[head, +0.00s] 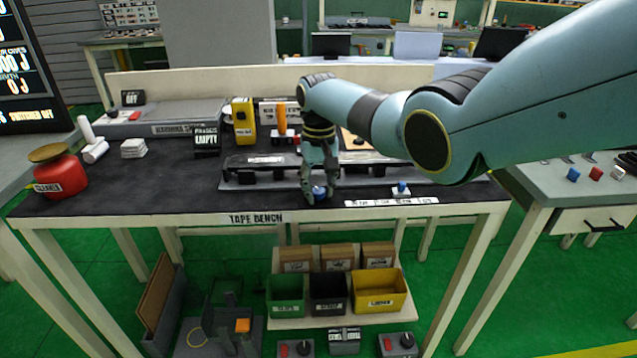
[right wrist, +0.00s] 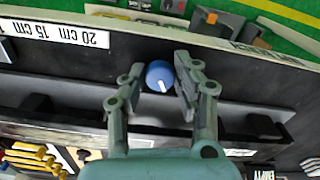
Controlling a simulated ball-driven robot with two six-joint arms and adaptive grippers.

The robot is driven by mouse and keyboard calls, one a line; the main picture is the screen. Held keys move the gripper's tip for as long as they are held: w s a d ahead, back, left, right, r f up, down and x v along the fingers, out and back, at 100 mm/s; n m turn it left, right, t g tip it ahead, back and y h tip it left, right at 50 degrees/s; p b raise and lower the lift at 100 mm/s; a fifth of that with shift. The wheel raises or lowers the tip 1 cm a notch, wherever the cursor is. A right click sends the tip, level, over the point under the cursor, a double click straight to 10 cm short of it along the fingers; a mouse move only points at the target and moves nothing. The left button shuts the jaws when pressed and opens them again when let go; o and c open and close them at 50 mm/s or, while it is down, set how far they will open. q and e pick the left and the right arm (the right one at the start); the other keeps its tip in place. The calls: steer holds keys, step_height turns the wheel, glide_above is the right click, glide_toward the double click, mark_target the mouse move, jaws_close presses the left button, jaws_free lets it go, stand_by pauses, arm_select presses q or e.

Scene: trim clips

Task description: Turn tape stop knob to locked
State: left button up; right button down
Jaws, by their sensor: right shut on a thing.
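A round blue knob (head: 319,192) with a white pointer mark sits at the front edge of the tape bench. It also shows in the right wrist view (right wrist: 158,73), where its white mark points toward the bottom of the picture. My right gripper (head: 318,196) reaches down from above with its fingers on either side of the knob, shut on it. In the right wrist view the fingers (right wrist: 161,68) flank the knob. The knob's base is mostly hidden. No locked label is readable. My left gripper is not in view.
A dark strip fixture (head: 262,161) with black blocks runs behind the knob. A white length scale (head: 391,202) and another small blue part (head: 401,188) lie to its right.

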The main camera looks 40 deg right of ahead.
steer(key=n+p, duration=0.1)
steer(key=n, duration=0.2)
steer(key=shift+n, duration=0.4)
steer(key=n, duration=0.3)
steer(key=shift+d+r+n, duration=0.1)
steer(key=shift+n, duration=0.2)
steer(key=n, duration=0.3)
steer(key=shift+n, duration=0.3)
steer(key=n, duration=0.3)
steer(key=shift+w+d+n+p, duration=0.1)
steer(key=shift+n+p, duration=0.2)
steer(key=n, duration=0.3)
steer(key=shift+w+n, duration=0.1)
steer(key=shift+n, duration=0.2)
steer(key=n, duration=0.4)
steer(key=shift+n, duration=0.3)
steer(key=n, duration=0.3)
steer(key=shift+w+n, duration=0.1)
steer(key=shift+n, duration=0.2)
steer(key=shift+n+b, duration=0.35)
steer(key=shift+n, duration=1.65)
